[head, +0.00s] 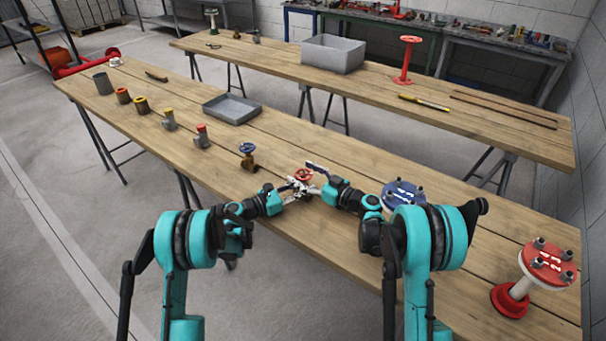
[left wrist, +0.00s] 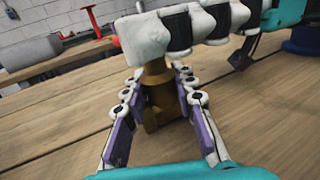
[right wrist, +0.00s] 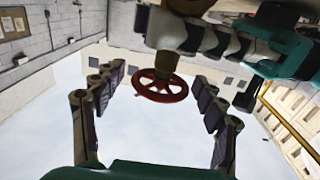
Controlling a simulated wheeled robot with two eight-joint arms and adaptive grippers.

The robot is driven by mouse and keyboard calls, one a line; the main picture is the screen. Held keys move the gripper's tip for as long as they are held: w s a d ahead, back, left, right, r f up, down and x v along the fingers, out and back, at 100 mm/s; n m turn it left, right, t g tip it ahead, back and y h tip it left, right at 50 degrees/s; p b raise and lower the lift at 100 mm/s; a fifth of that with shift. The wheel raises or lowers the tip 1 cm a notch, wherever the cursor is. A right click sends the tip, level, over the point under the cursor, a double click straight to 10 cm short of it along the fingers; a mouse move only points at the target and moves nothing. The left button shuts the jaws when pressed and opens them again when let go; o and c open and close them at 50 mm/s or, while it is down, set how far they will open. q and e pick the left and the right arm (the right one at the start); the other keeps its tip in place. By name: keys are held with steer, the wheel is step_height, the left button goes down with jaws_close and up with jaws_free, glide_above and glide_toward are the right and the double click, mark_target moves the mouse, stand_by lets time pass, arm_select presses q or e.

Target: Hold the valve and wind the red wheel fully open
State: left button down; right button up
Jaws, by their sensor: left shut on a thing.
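The valve with the red wheel (head: 303,174) is between my two grippers at the near edge of the front table. In the left wrist view its brass body (left wrist: 155,88) is between the fingers of my left gripper (left wrist: 158,108), which is shut on it. The red wheel (right wrist: 160,86) shows whole in the right wrist view, with the brass body (right wrist: 172,32) partly covered by a gripper. My right gripper (right wrist: 160,98) is open, its fingers apart on either side of the wheel and not visibly touching it.
A blue-wheeled valve (head: 247,150) stands left of the grippers, with more small fittings in a row beyond. A grey tray (head: 232,109) lies behind them. A blue flange (head: 403,195) and a red flange stand (head: 548,264) are to the right. The back table (head: 270,62) holds a grey bin (head: 333,54).

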steer(key=shift+m+t+h, duration=0.3)
steer(key=shift+t, duration=0.1)
steer(key=m+t+h, duration=0.4)
steer(key=shift+s+a+h, duration=0.1)
steer(key=shift+a+h, duration=0.05)
steer(key=shift+h, duration=0.25)
steer(key=v, duration=1.2)
